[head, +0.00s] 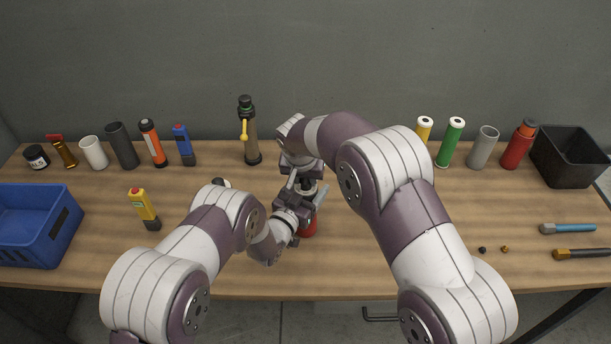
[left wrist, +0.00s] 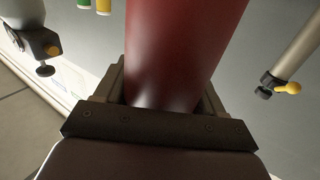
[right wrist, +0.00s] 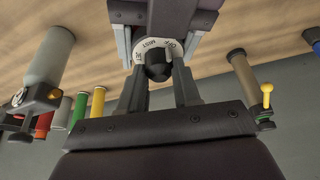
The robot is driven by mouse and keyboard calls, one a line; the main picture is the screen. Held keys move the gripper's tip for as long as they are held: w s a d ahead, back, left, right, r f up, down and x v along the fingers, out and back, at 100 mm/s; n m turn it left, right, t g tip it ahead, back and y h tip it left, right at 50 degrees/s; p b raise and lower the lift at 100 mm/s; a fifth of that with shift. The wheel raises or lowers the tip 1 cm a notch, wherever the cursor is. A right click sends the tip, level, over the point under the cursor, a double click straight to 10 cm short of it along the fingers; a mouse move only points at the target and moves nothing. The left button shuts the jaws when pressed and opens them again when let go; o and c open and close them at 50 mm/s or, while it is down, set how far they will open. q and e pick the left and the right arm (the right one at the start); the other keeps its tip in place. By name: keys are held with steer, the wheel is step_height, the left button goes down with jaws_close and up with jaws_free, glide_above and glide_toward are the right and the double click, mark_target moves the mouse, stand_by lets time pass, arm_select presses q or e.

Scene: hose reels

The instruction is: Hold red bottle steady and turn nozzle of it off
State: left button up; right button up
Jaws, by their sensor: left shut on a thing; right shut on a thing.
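The red bottle (head: 309,228) stands in the middle of the table, mostly hidden by my two grippers; its body fills the upper middle of the left wrist view (left wrist: 185,50). My left gripper (head: 296,212) is shut on the bottle's body, with a finger on each side. My right gripper (head: 305,180) is above it, shut on the nozzle. In the right wrist view the nozzle (right wrist: 157,64) has a black tip and a white ring with lettering that seems to read OFF, MIST and JET. I cannot tell which setting is selected.
A dark bottle with a yellow lever (head: 251,140) stands behind, left of the right wrist. A blue crate (head: 40,255) is at left, a black bin (head: 570,160) at right. Several bottles and cylinders line the back.

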stand_by(0.3)
steer(key=o, duration=1.1)
steer(key=shift+c, duration=0.2)
steer(key=shift+r, duration=0.1)
steer(key=v, duration=1.1)
steer(key=shift+r, duration=0.4)
steer(key=shift+s, duration=0.1)
arm_select(q)
steer(key=o, duration=1.3)
steer(key=shift+o, duration=0.2)
